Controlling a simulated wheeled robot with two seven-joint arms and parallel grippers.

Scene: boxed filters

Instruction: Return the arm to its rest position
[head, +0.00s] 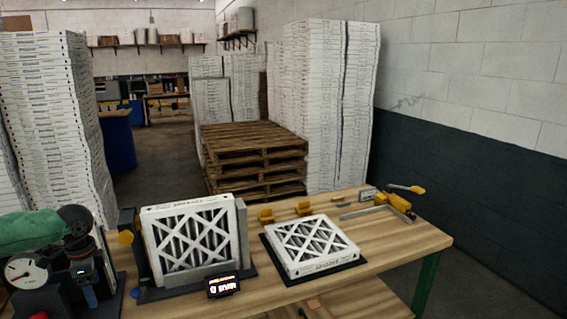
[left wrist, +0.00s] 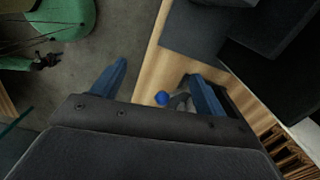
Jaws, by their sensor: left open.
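My left gripper (head: 88,296) is at the bottom left of the head view, by the left end of the wooden workbench. In the left wrist view its two blue fingers (left wrist: 160,92) stand wide apart, with nothing between their tips. Below them show the bench edge (left wrist: 150,60), the floor and a small blue knob (left wrist: 161,98). My right gripper is in neither view.
A boxed filter (head: 190,240) stands upright in a dark holder. Another filter (head: 312,244) lies on a black mat. A small lit display (head: 223,286) and yellow clamp tools (head: 397,203) are on the bench. Pallets (head: 250,155) and tall box stacks (head: 325,105) stand behind.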

